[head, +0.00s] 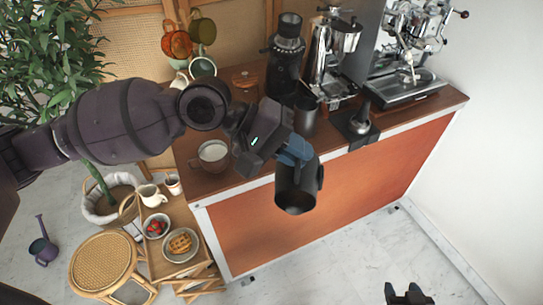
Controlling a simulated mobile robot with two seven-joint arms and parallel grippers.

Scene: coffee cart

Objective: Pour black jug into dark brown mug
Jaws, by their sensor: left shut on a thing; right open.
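My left gripper (296,153) is shut on the black jug (299,184). It holds the jug off the counter, in front of its front edge. The jug's wide round end faces down toward the camera; I cannot tell whether anything is inside. A dark brown mug (212,165) stands upright on the wooden counter, to the left of the jug and apart from it. Its pale inside shows from above and its handle points left. My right gripper (405,294) is open and empty at the bottom right, far from both.
A dark pitcher (305,117), a grinder (287,55) and espresso machines (405,60) stand on the counter (440,103). Several mugs, including an orange one (177,43), are at the back. A small stand with bowls (181,246) and a stool (103,262) are at lower left.

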